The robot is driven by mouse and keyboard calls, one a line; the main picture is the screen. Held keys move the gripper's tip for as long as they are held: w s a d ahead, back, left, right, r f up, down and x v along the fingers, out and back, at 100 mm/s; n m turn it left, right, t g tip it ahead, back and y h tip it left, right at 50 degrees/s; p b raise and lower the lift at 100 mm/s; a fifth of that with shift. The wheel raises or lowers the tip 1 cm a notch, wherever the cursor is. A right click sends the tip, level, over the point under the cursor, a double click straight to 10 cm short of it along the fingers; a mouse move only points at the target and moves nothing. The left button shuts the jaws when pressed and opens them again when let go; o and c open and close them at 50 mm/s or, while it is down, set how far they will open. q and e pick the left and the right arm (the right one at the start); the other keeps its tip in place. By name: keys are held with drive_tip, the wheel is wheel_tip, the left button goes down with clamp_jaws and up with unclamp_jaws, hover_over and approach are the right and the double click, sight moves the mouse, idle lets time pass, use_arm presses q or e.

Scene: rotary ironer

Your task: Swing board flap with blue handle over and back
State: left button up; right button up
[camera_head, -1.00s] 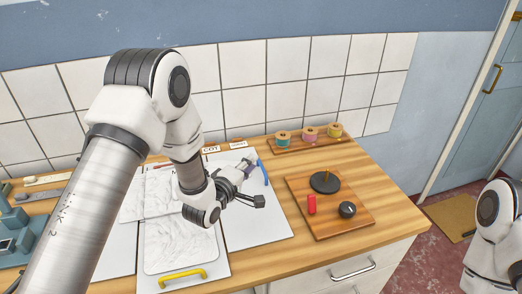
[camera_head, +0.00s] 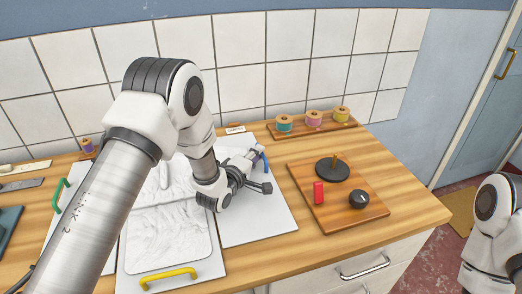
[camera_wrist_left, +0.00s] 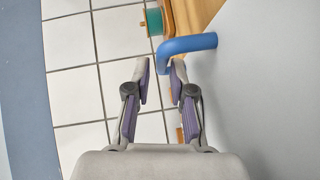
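The blue handle (camera_head: 264,161) sits at the far right edge of the white right-hand board flap (camera_head: 262,222), which lies flat on the worktop. My left gripper (camera_head: 256,155) is at this handle, low over the flap. In the left wrist view my left gripper (camera_wrist_left: 160,74) is open, fingers apart. The bent end of the blue handle (camera_wrist_left: 190,43) lies just ahead of and between the fingertips; I cannot tell whether they touch. The flap (camera_wrist_left: 265,100) fills the right of that view. My right arm shows at the right edge, but its gripper is out of view.
A marbled board with a yellow handle (camera_head: 168,277) lies left of the flap. A green handle (camera_head: 60,195) is farther left. A wooden board (camera_head: 345,207) with a black dial, red block and black disc stands right. Thread spools (camera_head: 314,119) stand behind.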

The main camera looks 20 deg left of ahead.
use_arm(q)
drive_tip(key=x, duration=0.3)
drive_tip(key=shift+w+f, duration=0.2)
drive_tip(key=shift+s+r, duration=0.1)
clamp_jaws()
use_arm(e)
drive_tip(key=shift+r, duration=0.25)
use_arm(q)
drive_tip(key=shift+r, duration=0.15)
use_arm(e)
drive_tip(key=shift+f, duration=0.1)
